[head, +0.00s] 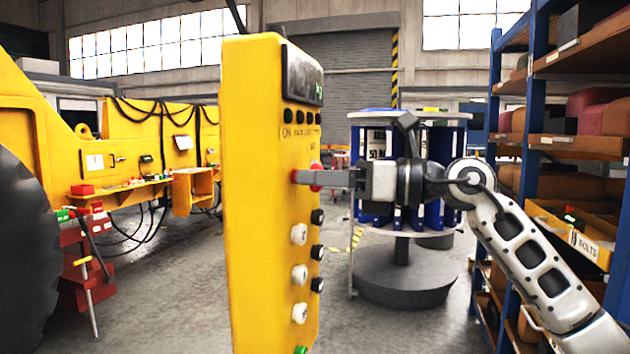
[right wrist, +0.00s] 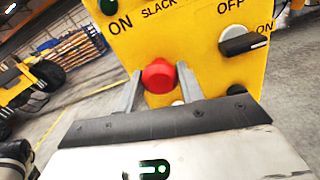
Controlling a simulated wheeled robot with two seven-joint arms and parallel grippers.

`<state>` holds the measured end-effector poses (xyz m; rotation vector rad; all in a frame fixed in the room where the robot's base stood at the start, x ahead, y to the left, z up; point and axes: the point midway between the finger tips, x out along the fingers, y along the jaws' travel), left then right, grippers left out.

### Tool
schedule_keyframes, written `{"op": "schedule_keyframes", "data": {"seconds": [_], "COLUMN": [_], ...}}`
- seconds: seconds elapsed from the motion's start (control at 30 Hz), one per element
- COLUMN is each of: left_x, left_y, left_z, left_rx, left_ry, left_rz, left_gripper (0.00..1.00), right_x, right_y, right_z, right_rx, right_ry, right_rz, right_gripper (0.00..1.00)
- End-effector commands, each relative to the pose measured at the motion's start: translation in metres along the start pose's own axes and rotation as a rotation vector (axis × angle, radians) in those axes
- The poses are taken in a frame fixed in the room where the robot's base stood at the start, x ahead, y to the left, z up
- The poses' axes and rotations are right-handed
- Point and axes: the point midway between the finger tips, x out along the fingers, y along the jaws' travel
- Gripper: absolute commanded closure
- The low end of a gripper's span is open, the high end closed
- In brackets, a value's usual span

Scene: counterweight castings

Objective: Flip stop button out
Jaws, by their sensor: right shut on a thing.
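The yellow control box (head: 255,200) stands upright in the middle of the head view, its control face turned to the right. The red stop button (right wrist: 158,76) sits on this face in the right wrist view, between the two fingers of my right gripper (right wrist: 158,80). In the head view my right gripper (head: 300,177) reaches in from the right, its fingers level with the red button (head: 316,166), which they partly hide. The right gripper is shut on the button. My left gripper is not in view.
White knobs (head: 299,273) and black buttons (head: 317,251) sit just below on the same face. A black switch (right wrist: 243,41) is close to the right finger in the wrist view. Blue shelving (head: 545,130) stands right; a round blue rack (head: 400,270) is behind my arm.

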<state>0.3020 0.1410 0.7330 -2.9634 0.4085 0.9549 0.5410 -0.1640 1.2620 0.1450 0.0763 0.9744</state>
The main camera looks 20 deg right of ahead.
Motion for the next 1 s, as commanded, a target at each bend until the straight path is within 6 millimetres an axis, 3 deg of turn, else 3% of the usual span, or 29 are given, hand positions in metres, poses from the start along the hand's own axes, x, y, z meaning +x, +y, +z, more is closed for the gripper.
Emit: {"op": "schedule_keyframes", "data": {"seconds": [0.2, 0.23, 0.3, 0.77, 1.0], "left_x": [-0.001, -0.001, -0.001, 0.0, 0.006], "left_y": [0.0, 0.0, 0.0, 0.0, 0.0], "left_z": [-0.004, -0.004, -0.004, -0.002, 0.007], "left_rx": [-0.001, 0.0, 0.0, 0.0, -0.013], "left_ry": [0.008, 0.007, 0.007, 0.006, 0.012], "left_rz": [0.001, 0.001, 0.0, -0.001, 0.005], "left_gripper": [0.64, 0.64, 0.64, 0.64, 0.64], "right_x": [-0.002, -0.002, -0.002, -0.005, -0.045], "right_y": [0.0, 0.0, 0.0, -0.001, -0.002], "right_z": [0.0, -0.001, 0.0, -0.001, -0.004], "right_rx": [0.0, 0.0, 0.0, 0.0, -0.001], "right_ry": [0.004, 0.005, 0.004, 0.002, 0.003], "right_rz": [-0.001, -0.001, -0.001, -0.002, -0.007], "right_gripper": [1.0, 0.55, 0.41, 0.41, 0.41]}}
